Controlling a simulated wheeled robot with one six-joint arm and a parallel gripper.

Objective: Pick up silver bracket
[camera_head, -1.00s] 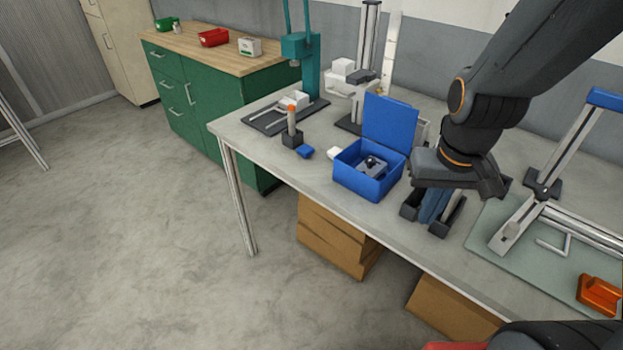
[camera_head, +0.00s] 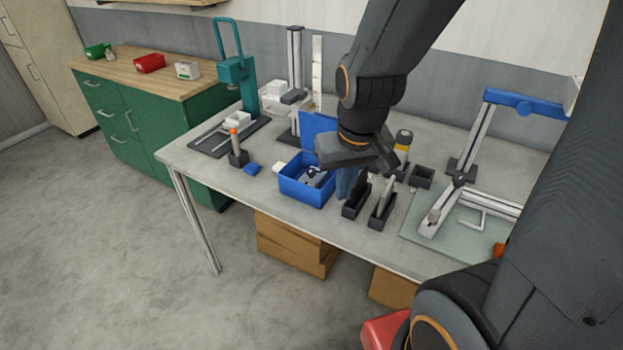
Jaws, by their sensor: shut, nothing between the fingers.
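A small grey metallic piece with a dark part (camera_head: 315,179) lies inside the open blue box (camera_head: 305,198) on the table. It may be the silver bracket; it is too small to tell. A thin silver U-shaped piece (camera_head: 478,224) also shows on the green mat at the right. My gripper (camera_head: 355,152) hangs over the table at the right side of the blue box and covers part of its raised lid. My gripper is shut and empty; its fingertips are mostly hidden.
A teal press (camera_head: 236,72) stands at the back left. The table's front left (camera_head: 225,188) is clear.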

